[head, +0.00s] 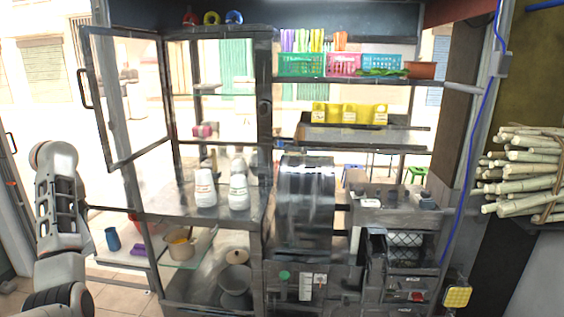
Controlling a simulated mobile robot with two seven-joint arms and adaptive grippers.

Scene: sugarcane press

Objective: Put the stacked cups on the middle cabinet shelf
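White stacked cups (205,186) stand upright on a broad shelf (168,205) inside the metal-framed cabinet (268,130). A second white stack (239,192) stands to their right, with more pale cup shapes behind. The cabinet's glass door (126,160) stands open to the left, its handle on the far left edge. Part of my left arm rises at the left edge of the view, left of the door; its gripper does not show. My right arm and gripper are not in view. No gripper touches the cups.
Below the cups are a pot (181,246) and a grey bowl (235,283). A pink item (205,130) sits higher up. The steel press (306,200) stands right of the cabinet. Coloured baskets (301,65) line a high shelf; sugarcane (525,170) is at the right.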

